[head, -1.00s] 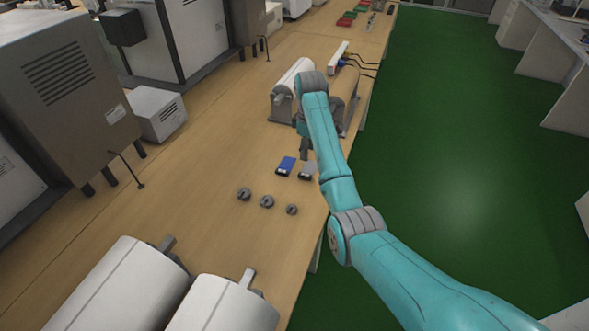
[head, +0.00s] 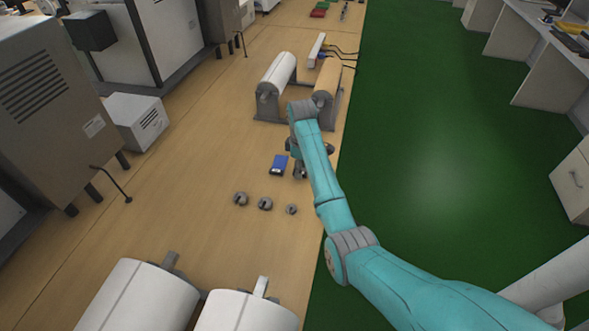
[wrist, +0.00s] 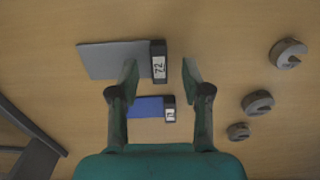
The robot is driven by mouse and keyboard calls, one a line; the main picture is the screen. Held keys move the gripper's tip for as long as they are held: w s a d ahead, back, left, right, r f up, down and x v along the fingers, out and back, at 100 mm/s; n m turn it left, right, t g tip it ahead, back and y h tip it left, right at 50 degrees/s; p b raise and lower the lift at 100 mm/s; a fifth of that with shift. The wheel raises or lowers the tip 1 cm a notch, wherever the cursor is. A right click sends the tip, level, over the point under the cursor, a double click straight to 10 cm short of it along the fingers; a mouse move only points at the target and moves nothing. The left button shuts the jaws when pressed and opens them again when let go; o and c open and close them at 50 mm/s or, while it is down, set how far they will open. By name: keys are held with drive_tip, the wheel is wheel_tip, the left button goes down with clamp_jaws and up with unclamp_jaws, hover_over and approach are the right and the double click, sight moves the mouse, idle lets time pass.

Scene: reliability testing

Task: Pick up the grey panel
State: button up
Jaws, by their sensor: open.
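The grey panel (wrist: 113,61) lies flat on the wooden bench in the wrist view, with a black end block (wrist: 159,63) marked 72. My gripper (wrist: 160,73) is open and empty above it. One fingertip overlaps the grey part and the other is just right of the black block; I see no contact. A blue panel (wrist: 146,107) with a similar black end shows between my fingers, lower in the wrist view. In the head view, my gripper (head: 299,168) hides most or all of the grey panel, and the blue panel (head: 279,161) is just left of it.
Three grey slotted discs (head: 265,203) lie on the bench near the panels. A roller stand (head: 275,72) is behind my gripper, and white cylinders (head: 137,297) are at the front. The bench's right edge is close. Bare bench (head: 180,190) lies to the left.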

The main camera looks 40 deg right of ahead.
drive_tip(key=shift+d+f, duration=0.1)
drive_tip(key=shift+f, duration=0.55)
drive_tip(key=shift+c, duration=0.3)
clamp_jaws()
